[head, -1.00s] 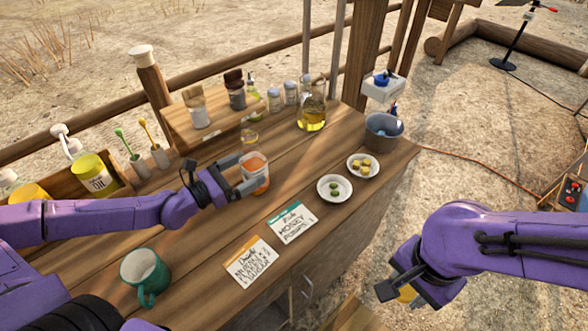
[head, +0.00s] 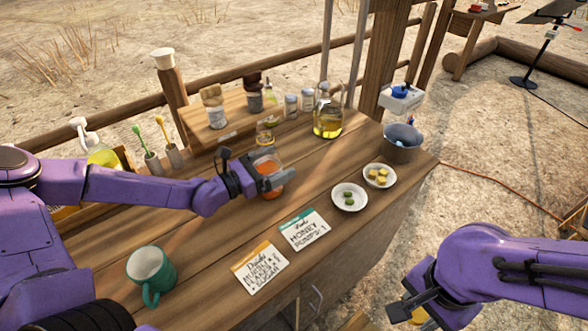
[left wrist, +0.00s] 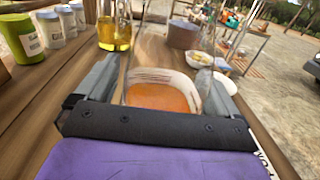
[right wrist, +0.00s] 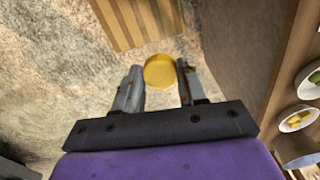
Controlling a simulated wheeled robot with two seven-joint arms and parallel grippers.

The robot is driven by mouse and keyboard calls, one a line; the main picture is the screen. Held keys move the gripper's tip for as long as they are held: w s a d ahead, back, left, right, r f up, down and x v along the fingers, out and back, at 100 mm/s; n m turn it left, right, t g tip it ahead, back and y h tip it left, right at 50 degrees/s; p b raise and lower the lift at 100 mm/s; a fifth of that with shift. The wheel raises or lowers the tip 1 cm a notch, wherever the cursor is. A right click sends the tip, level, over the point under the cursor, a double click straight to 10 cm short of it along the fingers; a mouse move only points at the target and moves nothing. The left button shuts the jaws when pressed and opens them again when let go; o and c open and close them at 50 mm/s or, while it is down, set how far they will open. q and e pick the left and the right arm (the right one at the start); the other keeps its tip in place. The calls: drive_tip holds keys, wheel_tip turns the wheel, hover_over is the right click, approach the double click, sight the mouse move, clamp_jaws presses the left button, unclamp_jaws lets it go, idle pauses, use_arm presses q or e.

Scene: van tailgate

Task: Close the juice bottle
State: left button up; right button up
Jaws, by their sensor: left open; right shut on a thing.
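The juice bottle (head: 266,166), a clear glass vessel with orange juice, stands upright on the wooden counter with its top uncovered. It also shows in the left wrist view (left wrist: 163,92). My left gripper (head: 272,178) is open, with one finger on each side of the bottle; contact is not clear. My right gripper (head: 408,304) is off the counter's right side, low over the ground. It is shut on a round yellow cap (right wrist: 160,71), which sits between its fingertips in the right wrist view and is mostly hidden in the head view.
A small jar (head: 265,132) stands just behind the bottle, and an oil flask (head: 327,123) further right. Two small plates (head: 349,204), a grey bucket (head: 402,138), cards (head: 304,230) and a green mug (head: 150,274) are on the counter.

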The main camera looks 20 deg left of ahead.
use_arm(q)
drive_tip(key=c, duration=1.3)
drive_tip(key=shift+o, duration=0.2)
drive_tip(key=shift+r, duration=0.1)
